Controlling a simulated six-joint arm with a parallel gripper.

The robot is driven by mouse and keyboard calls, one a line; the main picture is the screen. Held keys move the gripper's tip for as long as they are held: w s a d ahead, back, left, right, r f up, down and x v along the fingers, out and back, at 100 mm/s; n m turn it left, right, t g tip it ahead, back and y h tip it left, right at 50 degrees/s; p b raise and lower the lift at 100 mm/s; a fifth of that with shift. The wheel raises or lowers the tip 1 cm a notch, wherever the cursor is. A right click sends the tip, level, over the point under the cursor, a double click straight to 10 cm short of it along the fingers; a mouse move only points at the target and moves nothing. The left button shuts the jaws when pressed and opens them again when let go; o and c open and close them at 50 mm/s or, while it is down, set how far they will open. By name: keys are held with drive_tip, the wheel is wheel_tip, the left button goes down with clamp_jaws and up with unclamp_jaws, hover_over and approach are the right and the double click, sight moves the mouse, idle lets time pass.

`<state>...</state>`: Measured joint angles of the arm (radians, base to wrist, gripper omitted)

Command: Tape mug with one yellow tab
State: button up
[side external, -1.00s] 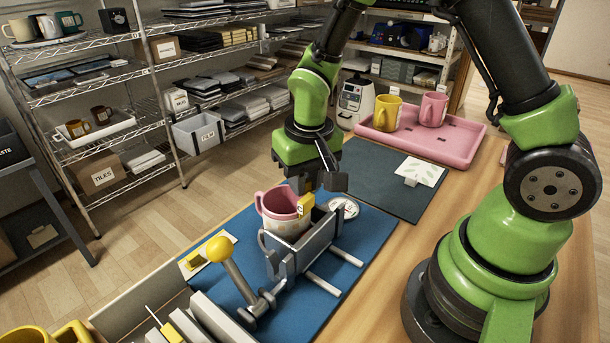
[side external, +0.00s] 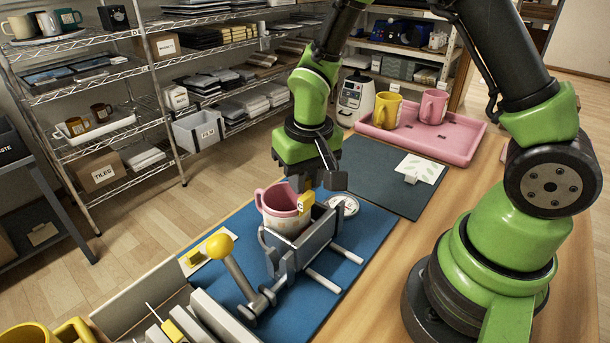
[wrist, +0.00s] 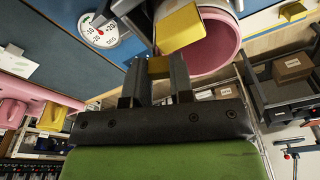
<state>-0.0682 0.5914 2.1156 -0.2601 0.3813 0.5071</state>
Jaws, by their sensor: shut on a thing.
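A pink mug (side external: 280,208) sits upright in the grey press (side external: 300,245) on the blue mat (side external: 215,285). It also shows in part in the wrist view (wrist: 212,48). My gripper (side external: 308,185) is above the mug's right side, pointing down. Its fingers (wrist: 158,82) are shut on a yellow tab (wrist: 180,27), which hangs at the mug's right side (side external: 306,203). I cannot tell whether the tab touches the mug. More yellow tab material (side external: 193,258) lies on a white strip left of the press.
The press lever with a yellow knob (side external: 219,248) rises at front left. A round dial (side external: 344,206) is behind the press. A dark mat with a white card (side external: 421,169) and a pink tray (side external: 460,136) with a yellow mug (side external: 388,109) and another pink mug (side external: 433,106) lie behind.

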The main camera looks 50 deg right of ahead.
drive_tip(key=o, duration=0.8)
wheel_tip(320, 180, up, 10)
drive_tip(key=s, duration=0.1)
drive_tip(key=shift+a, duration=0.2)
drive_tip(key=s+a+r+t+y, duration=0.1)
drive_tip(key=s+r+t+y, duration=0.1)
drive_tip(key=s+r+t, duration=0.4)
drive_tip(key=s+r, duration=0.4)
drive_tip(key=s, duration=0.3)
drive_tip(key=shift+s+y, duration=0.3)
